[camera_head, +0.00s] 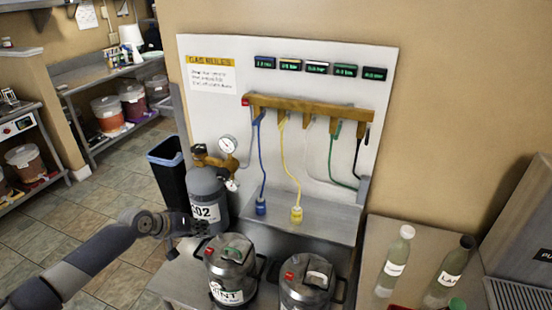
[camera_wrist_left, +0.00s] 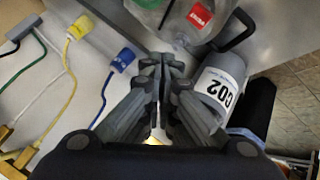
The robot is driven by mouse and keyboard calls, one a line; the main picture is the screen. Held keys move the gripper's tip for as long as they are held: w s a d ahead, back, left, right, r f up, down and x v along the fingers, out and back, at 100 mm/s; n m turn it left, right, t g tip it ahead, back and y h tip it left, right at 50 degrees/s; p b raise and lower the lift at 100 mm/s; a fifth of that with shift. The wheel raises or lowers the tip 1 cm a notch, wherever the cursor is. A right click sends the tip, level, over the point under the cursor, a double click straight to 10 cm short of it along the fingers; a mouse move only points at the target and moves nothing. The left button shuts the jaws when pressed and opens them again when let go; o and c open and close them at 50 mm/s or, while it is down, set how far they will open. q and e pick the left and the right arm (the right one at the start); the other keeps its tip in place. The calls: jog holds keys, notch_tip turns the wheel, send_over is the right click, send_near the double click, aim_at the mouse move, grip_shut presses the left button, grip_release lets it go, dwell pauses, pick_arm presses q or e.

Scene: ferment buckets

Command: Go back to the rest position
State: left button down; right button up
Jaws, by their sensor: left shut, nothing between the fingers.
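My left arm comes in from the left in the head view. My left gripper (camera_head: 200,226) is near the grey CO2 cylinder (camera_head: 207,190) and the left steel keg (camera_head: 231,262). In the left wrist view its fingers (camera_wrist_left: 163,65) are together, with nothing seen between them. The CO2 cylinder also shows in the wrist view (camera_wrist_left: 222,82), right of the fingers. My right gripper is not in view.
A second keg (camera_head: 306,284) stands right of the first. Two bottles (camera_head: 395,262) stand on the right counter. A black bin (camera_head: 168,172) stands behind. Tiled floor lies open at left.

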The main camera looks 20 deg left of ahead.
pick_arm(q)
jog(key=s+d+f+m+g, duration=0.2)
jog(key=s+d+f+m, duration=0.15)
jog(key=s+d, duration=0.7)
jog(key=s+d+f+m+g, duration=0.25)
jog(key=s+d+f, duration=0.25)
jog(key=s+d, duration=0.55)
jog(key=s+a+r+y, duration=0.2)
jog(key=s, duration=0.5)
jog(key=s+a+r+y, duration=0.1)
jog(key=s+r, duration=0.2)
jog(key=s, duration=0.4)
notch_tip(320, 180, down, 33)
jog(key=s+g+b, duration=0.1)
jog(key=g+b, duration=0.1)
jog(key=b, duration=0.4)
jog(key=s+a+f+b, duration=0.3)
jog(key=s+f+b, duration=0.2)
jog(key=s+f, duration=1.1)
notch_tip(320, 180, down, 4)
jog(key=shift+s+f+m+g+y, duration=0.2)
jog(key=shift+s+m+g+y, duration=0.1)
jog(key=shift+s+m+g, duration=0.15)
